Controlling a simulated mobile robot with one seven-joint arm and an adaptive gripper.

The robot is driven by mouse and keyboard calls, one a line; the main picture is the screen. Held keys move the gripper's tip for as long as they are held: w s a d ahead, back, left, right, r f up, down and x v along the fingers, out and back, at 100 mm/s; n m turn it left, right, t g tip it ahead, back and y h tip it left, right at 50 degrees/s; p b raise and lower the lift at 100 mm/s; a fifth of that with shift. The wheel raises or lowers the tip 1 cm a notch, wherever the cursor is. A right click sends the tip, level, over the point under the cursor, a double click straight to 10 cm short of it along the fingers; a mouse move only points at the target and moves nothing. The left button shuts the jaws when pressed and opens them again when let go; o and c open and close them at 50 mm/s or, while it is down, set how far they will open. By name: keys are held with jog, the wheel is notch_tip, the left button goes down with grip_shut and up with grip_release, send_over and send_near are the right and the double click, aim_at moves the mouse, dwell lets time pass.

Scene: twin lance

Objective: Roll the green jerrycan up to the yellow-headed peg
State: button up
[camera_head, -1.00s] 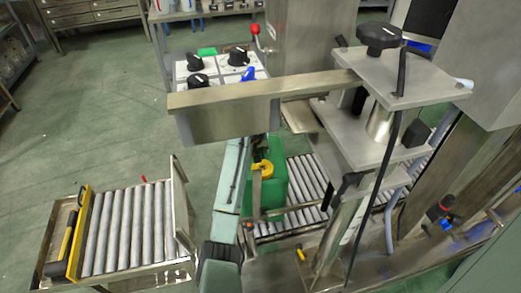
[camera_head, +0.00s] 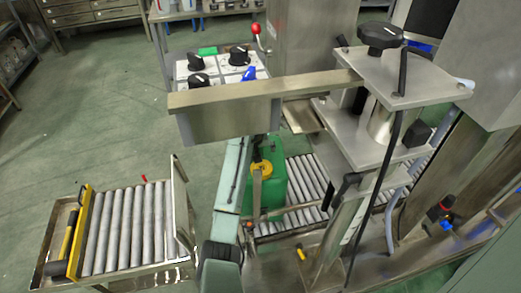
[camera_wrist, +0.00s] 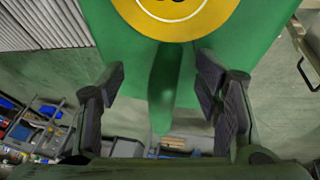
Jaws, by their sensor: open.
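The green jerrycan (camera_head: 274,184) with its yellow cap (camera_head: 261,170) stands on the roller conveyor, just right of my arm. In the wrist view the jerrycan (camera_wrist: 262,35) fills the top, with its yellow cap (camera_wrist: 175,15) cut off by the edge. My gripper (camera_wrist: 163,95) is open, its dark fingers spread to either side of the jerrycan's green handle (camera_wrist: 164,85). Contact cannot be told. In the head view my gripper is mostly hidden. A small yellow-headed peg (camera_head: 300,252) shows beside the near side of the conveyor, below and right of the jerrycan.
Conveyor rollers (camera_head: 305,180) run right of the jerrycan under a steel machine frame (camera_head: 385,75). A separate roller cart (camera_head: 125,230) with a yellow bar stands left. Green floor lies open at left.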

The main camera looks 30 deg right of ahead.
jog(key=shift+o, duration=0.2)
jog(key=o, duration=0.5)
